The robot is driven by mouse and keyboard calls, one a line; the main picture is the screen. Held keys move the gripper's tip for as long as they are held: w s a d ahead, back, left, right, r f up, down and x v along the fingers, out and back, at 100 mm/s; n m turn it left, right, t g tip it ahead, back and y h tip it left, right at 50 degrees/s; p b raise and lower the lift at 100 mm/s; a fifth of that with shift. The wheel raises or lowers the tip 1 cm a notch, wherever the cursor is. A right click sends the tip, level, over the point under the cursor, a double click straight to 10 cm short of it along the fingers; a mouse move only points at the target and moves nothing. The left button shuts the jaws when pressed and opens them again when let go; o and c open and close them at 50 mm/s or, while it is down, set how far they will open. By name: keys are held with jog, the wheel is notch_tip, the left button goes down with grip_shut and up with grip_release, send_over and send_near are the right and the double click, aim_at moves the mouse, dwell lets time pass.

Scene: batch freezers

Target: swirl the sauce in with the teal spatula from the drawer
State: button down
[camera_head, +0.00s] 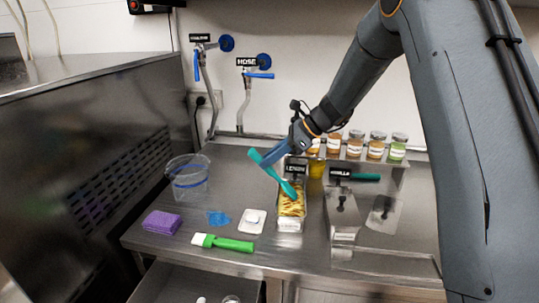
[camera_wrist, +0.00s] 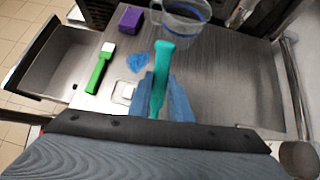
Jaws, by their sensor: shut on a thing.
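My gripper (camera_head: 272,162) is shut on the teal spatula (camera_head: 289,190). In the head view the spatula slants down to the right, its lower end at the sauce-streaked yellow contents of the pan labelled LEMON (camera_head: 290,226). I cannot tell how deep the tip sits. In the wrist view the teal spatula (camera_wrist: 161,65) stands between the blue fingers (camera_wrist: 160,100); its lower end and the pan are hidden. The open drawer (camera_head: 190,284) is below the counter's front edge, and it also shows in the wrist view (camera_wrist: 50,62).
A green-handled brush (camera_head: 230,243), purple sponge (camera_head: 162,222), blue cloth (camera_head: 217,218), white dish (camera_head: 252,221) and clear tub (camera_head: 188,182) lie left of the pan. The VANILLA pan (camera_head: 343,218) stands right. Jars (camera_head: 376,146) line the shelf behind.

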notch_tip(320, 180, up, 8)
jog(key=s+p, duration=0.1)
jog(key=p, duration=0.4)
jog(key=shift+s+r+p, duration=0.25)
jog(key=shift+s+p, duration=0.05)
jog(key=shift+s, duration=0.05)
dwell(0.4)
jog(key=shift+a, duration=0.1)
dwell(0.8)
